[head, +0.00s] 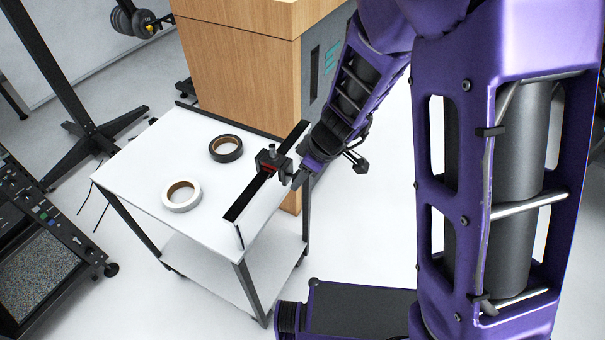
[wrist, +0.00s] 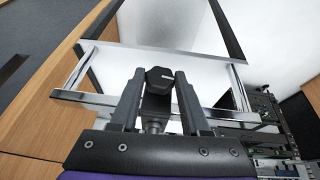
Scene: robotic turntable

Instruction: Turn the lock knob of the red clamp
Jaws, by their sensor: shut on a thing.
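The clamp (head: 268,160) is mostly black with a small red part. It sits on an upright panel (head: 262,193) along the right side of the white table. My gripper (head: 297,180) reaches it from the right. In the wrist view my gripper (wrist: 159,78) has one finger on each side of the clamp's dark knob (wrist: 158,82), shut on it. The red part does not show in the wrist view. The exact contact between fingers and knob is too small to tell in the head view.
A black tape roll (head: 226,148) and a white tape roll (head: 182,196) lie on the white table (head: 135,170). A wooden cabinet (head: 240,75) stands close behind the table. A black equipment rack (head: 45,265) is at the left.

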